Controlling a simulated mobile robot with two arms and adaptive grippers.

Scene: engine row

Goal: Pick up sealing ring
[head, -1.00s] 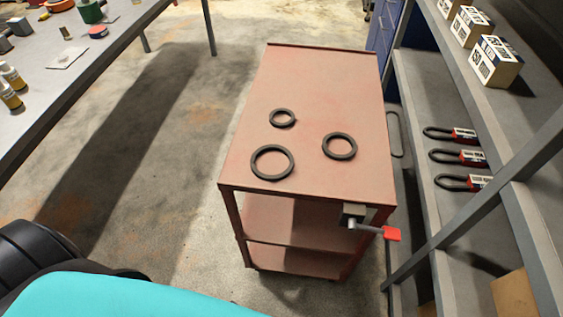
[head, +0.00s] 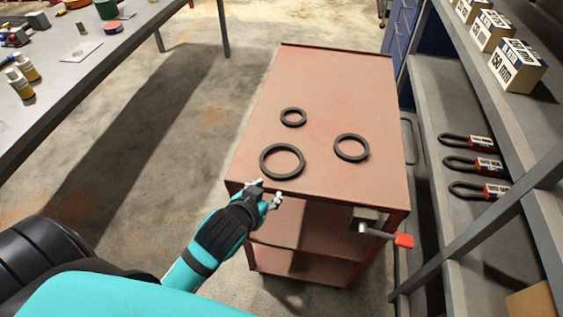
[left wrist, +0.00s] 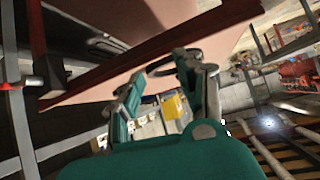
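Three dark sealing rings lie flat on the red cart top: a large ring (head: 282,176) near the front edge, a medium ring (head: 351,159) to its right, and a small ring (head: 293,124) farther back. My left gripper (head: 267,192) is at the cart's front edge, just short of the large ring and apart from it. Its fingers are spread and empty. In the left wrist view the open fingers (left wrist: 160,95) point toward the cart edge, with part of a dark ring (left wrist: 172,66) beyond them. My right gripper is not in view.
The red cart (head: 330,85) has a vise with a red handle (head: 403,240) at its front right. A grey shelf (head: 440,90) with boxes and labelled loops stands close on the right. A grey table (head: 110,50) with bottles stands left. Floor between is clear.

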